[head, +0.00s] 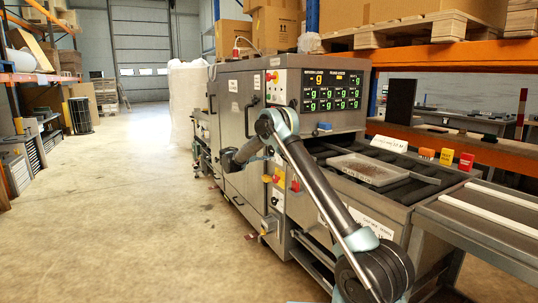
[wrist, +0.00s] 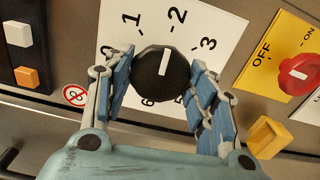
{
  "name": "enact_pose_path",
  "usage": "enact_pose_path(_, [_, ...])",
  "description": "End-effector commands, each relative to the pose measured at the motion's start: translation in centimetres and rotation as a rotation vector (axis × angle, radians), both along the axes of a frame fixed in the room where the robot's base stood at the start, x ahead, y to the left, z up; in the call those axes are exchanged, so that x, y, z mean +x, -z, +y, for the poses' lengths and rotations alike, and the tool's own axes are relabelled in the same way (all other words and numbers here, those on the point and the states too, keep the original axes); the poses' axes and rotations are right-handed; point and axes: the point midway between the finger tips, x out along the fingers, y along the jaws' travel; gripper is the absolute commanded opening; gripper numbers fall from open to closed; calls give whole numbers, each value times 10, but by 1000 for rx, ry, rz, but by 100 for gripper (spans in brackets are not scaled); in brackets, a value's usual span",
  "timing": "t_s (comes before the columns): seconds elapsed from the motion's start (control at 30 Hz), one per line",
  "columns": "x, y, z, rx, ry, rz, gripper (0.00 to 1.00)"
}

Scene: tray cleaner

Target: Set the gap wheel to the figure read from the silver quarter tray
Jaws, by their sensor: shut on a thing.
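The gap wheel (wrist: 152,82) is a round black knob with a white pointer line, seen in the wrist view on a white dial plate (wrist: 117,38). The figures 1, 2 and 3 show above it. Lower figures are partly hidden by the knob and fingers. The pointer points up, close to the 2. My gripper (wrist: 163,68) is shut on the knob, one blue-padded finger on each side. In the head view a pale grey tray (head: 338,166) with brown bits lies on the machine's dark bed. Whether it is the silver quarter tray, I cannot tell.
In the wrist view a red OFF/ON switch (wrist: 300,74) on a yellow plate and a yellow block (wrist: 266,138) are right of my gripper. Orange and white buttons (wrist: 27,77) are left. A display panel (head: 330,89) shows green readings, too small to read surely. Open floor lies left.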

Motion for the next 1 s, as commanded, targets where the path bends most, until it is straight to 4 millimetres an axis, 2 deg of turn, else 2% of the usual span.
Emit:
enact_pose_path(0.47, [0, 2, -1, 38, 2, -49, 28])
enact_pose_path(0.5, [0, 2, -1, 38, 2, -49, 56])
enact_pose_path(0.57, [0, 2, -1, 38, 2, -49, 70])
enact_pose_path(0.6, [0, 2, -1, 37, 2, -50, 72])
enact_pose_path(1.0, [-2, 1, 3, 36, 0, -49, 72])
